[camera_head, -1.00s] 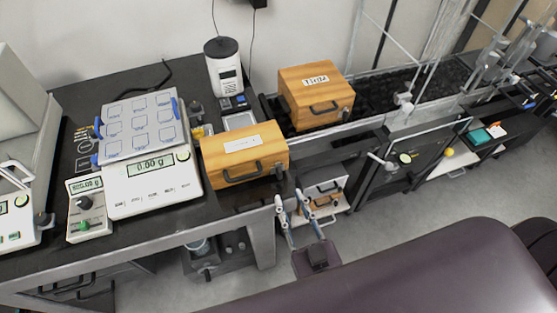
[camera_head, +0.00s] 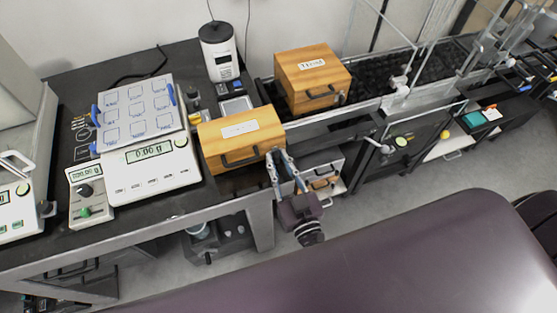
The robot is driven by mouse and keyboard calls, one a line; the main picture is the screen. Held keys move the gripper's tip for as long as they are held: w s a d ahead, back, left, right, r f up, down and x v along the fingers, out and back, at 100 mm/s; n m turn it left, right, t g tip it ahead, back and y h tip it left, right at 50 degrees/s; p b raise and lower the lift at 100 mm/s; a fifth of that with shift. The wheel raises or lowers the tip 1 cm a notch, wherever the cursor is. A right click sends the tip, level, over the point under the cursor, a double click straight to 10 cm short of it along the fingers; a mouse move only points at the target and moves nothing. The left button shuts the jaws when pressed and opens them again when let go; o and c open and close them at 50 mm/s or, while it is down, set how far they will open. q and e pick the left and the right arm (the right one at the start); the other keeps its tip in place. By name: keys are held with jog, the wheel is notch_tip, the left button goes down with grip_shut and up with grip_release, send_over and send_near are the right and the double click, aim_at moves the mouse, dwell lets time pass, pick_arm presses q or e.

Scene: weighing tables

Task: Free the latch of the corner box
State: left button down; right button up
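The corner box (camera_head: 240,136) is a wooden box with a pale label on its lid and a dark handle on its front. It sits at the right end of the dark table. In the head view my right gripper (camera_head: 277,156) reaches up to the box's front right corner. Its two fingers stand apart there, and I cannot tell whether they touch the box. The latch at that corner is hidden by the fingers. My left gripper is not in view.
A second wooden box (camera_head: 312,78) stands behind on the rail. Scales (camera_head: 150,170), a small control unit (camera_head: 88,192) and a white grinder-like device (camera_head: 219,50) stand on the table (camera_head: 150,232).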

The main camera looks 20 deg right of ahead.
grip_shut()
jog(key=shift+m, duration=0.3)
jog(key=m, duration=0.3)
jog(key=shift+p, duration=0.4)
jog(key=m, duration=0.4)
jog(key=shift+d, duration=0.1)
jog(key=m, duration=0.4)
jog(key=shift+f+m+b, duration=0.15)
jog(key=shift+m+b, duration=0.15)
jog(key=m+b, duration=0.1)
jog(key=m, duration=0.4)
jog(key=shift+d+m, duration=0.1)
jog(key=shift+m, duration=0.2)
